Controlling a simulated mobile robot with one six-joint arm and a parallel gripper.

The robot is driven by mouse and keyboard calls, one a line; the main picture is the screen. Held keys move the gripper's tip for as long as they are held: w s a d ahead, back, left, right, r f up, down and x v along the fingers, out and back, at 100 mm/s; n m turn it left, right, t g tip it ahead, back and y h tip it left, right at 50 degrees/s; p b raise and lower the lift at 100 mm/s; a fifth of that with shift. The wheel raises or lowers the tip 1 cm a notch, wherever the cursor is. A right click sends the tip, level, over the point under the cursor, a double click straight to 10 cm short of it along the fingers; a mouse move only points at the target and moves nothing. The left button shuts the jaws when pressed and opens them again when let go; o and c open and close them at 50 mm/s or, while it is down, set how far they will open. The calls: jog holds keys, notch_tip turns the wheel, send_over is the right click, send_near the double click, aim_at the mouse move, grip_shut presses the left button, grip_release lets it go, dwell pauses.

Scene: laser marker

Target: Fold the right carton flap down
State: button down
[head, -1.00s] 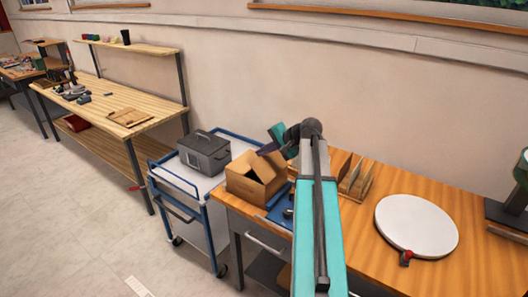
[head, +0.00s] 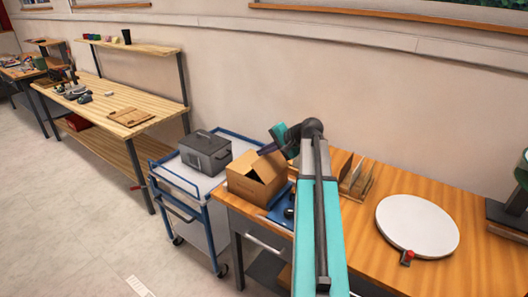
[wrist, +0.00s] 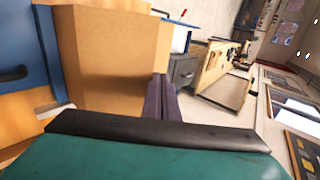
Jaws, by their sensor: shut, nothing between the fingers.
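The cardboard carton (head: 250,187) stands at the left end of the wooden bench, with upper flaps standing up or slanted. Its brown side fills the upper left of the wrist view (wrist: 112,62). My gripper (head: 262,151) is at the carton's upper edge in the head view, its dark fingers pointing down left. In the wrist view the purple-grey fingers (wrist: 159,92) are together and empty, beside the carton panel's right edge. I cannot tell whether they touch the cardboard. My arm hides the area right of the carton.
A blue trolley (head: 189,181) with a grey case (head: 206,154) stands left of the carton. A blue tray (head: 282,214) lies right of the carton. Upright wooden dividers (head: 356,180) and a white round plate (head: 417,226) are farther right on the bench.

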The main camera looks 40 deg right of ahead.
aim_at(270, 162)
jog(key=shift+r, duration=0.25)
jog(key=shift+r+p, duration=0.5)
jog(key=shift+r, duration=0.05)
dwell(0.4)
jog(key=shift+w+r+p+v, duration=0.15)
jog(key=shift+p+v, duration=0.3)
jog(key=shift+v, duration=0.5)
jog(key=shift+w+r+p+v, duration=0.15)
jog(key=shift+p+v, duration=0.3)
jog(key=shift+v, duration=0.5)
jog(key=shift+s+r, duration=0.2)
jog(key=shift+s, duration=0.2)
jog(key=s+d+r+b, duration=0.1)
jog(key=s+r+b, duration=0.2)
jog(key=r, duration=0.5)
jog(key=shift+s+r, duration=0.25)
jog(key=shift+s, duration=0.1)
jog(key=shift+d, duration=0.15)
